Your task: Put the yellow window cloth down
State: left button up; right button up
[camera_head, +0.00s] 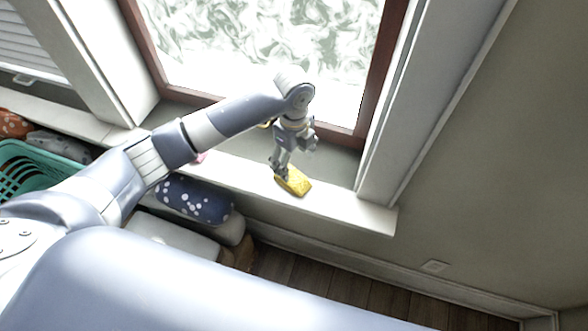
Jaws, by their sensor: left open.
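The yellow window cloth (296,183) lies on the white window sill (345,207), near the sill's front edge. My left gripper (281,173) points down at the cloth's left end, with its fingertips right at the cloth. Its jaws are open. Whether the fingers still touch the cloth cannot be told. The gripper covers part of the cloth's left end. My right gripper is not in view.
A window with a reddish-brown frame (374,75) stands behind the sill. Below the sill are a dark blue dotted cushion (195,198) and a green basket (22,168) at left. The sill right of the cloth is clear.

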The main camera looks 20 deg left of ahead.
pick_arm(q)
jog(key=shift+r, duration=2)
